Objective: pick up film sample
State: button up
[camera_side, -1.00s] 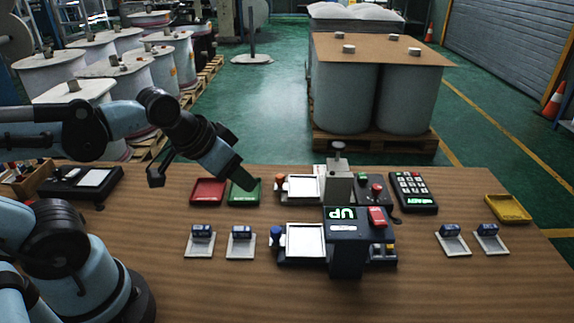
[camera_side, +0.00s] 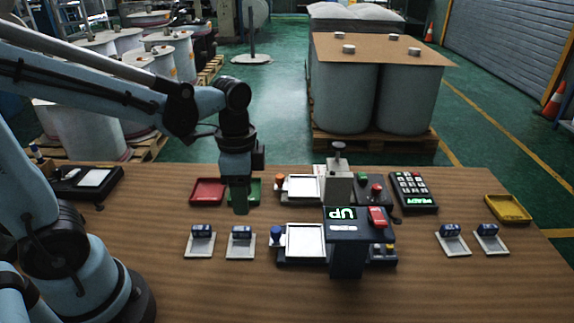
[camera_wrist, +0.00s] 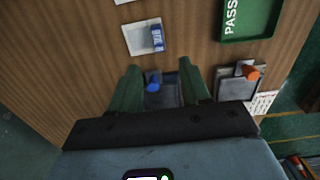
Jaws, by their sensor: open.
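Several flat pale pieces with dark blue blocks on them, which may be the film samples, lie on the table. Two are at the left, a left one (camera_side: 199,248) and a right one (camera_side: 240,250); two are at the right (camera_side: 455,246) (camera_side: 489,244). The wrist view shows one pale piece (camera_wrist: 136,38) beyond the fingertips, and part of another at the top edge. My gripper (camera_side: 240,211) points down near the green tray, above the table. In the wrist view its green fingers (camera_wrist: 160,67) are apart, with a blue-knobbed device below between them. I see nothing held.
A red tray (camera_side: 207,191) and a green PASS tray (camera_wrist: 248,18) lie behind. A front device (camera_side: 305,240) with a white plate and an "UP" display stands mid-table, another device (camera_side: 303,188) behind it. A keypad (camera_side: 412,188) and yellow tray (camera_side: 508,208) are at right.

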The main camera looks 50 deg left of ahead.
aim_at(244, 228)
jog(key=shift+s+a+f, duration=0.1)
jog(key=shift+s+f, duration=0.05)
jog(key=shift+f, duration=1.95)
jog(key=shift+s+a+f, duration=0.1)
jog(key=shift+f, duration=1.95)
jog(key=shift+c, duration=0.5)
grip_shut()
